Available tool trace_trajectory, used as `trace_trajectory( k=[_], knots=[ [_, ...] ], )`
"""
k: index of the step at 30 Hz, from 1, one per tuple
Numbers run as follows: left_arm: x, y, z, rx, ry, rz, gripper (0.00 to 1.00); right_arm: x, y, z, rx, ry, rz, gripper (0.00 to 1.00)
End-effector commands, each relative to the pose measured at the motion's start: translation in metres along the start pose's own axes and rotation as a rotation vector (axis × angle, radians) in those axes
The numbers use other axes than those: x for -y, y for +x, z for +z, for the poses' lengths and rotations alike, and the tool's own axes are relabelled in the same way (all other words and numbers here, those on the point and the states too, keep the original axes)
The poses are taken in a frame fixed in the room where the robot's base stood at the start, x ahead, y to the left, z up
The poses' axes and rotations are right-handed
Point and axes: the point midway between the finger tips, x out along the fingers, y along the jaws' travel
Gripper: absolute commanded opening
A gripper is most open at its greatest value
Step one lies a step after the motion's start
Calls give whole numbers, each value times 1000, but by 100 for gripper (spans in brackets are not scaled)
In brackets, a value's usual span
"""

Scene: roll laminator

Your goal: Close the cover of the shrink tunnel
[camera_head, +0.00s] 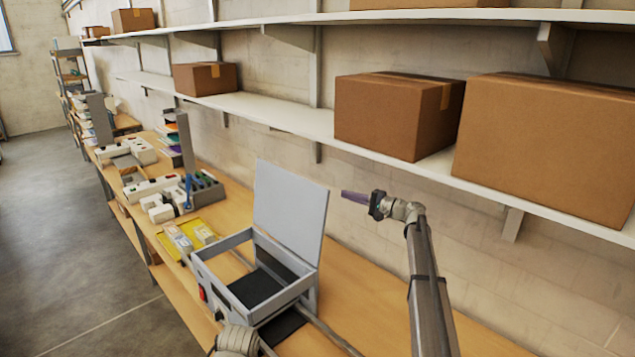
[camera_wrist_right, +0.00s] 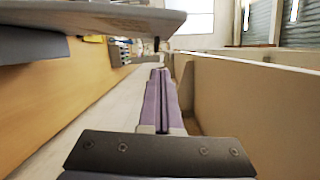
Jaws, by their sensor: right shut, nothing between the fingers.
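The shrink tunnel (camera_head: 215,268) is a grey open-topped frame on the wooden workbench. Its flat grey cover (camera_head: 289,213) stands up, open, hinged at the back edge and leaning slightly back toward the wall. My right gripper (camera_head: 345,194) is shut and empty, to the right of the cover and a little apart from it in the head view. In the right wrist view, the purple fingers (camera_wrist_right: 160,85) lie together, and the cover (camera_wrist_right: 100,18) shows at the upper left as a grey panel, apart from the fingers. My left gripper is not seen.
A shelf (camera_head: 290,118) with cardboard boxes (camera_head: 395,112) runs along the wall above the bench. A yellow tray (camera_head: 212,240) with packs, white machines (camera_head: 150,187) and a grey organizer (camera_head: 207,190) stand left of the tunnel. The bench (camera_head: 385,300) right of it is mostly clear.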

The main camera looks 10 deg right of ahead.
Motion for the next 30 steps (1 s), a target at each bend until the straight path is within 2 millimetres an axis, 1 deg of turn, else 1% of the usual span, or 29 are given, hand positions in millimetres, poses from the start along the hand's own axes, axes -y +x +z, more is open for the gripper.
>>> trace_trajectory(
  k=[1,3,8,11,14,24,26,27,28,30],
  knots=[
    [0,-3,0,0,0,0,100,6,-4,-8,-9,5,-13,0],
    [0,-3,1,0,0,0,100,10,-6,-11,-13,10,-23,0],
    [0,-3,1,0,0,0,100,11,-7,-12,-15,12,-29,0],
    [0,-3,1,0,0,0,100,11,-1,-12,-14,12,-28,0],
    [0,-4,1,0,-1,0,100,11,12,-12,-12,11,-27,0],
    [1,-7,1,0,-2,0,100,13,82,-14,-12,11,-27,0],
    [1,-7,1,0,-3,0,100,13,92,-14,-12,11,-27,0],
    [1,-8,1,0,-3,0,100,14,98,-12,-12,11,-27,0],
    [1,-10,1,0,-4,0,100,14,96,-2,-13,11,-27,0],
    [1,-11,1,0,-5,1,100,14,97,8,-14,11,-27,0]
  ],
)
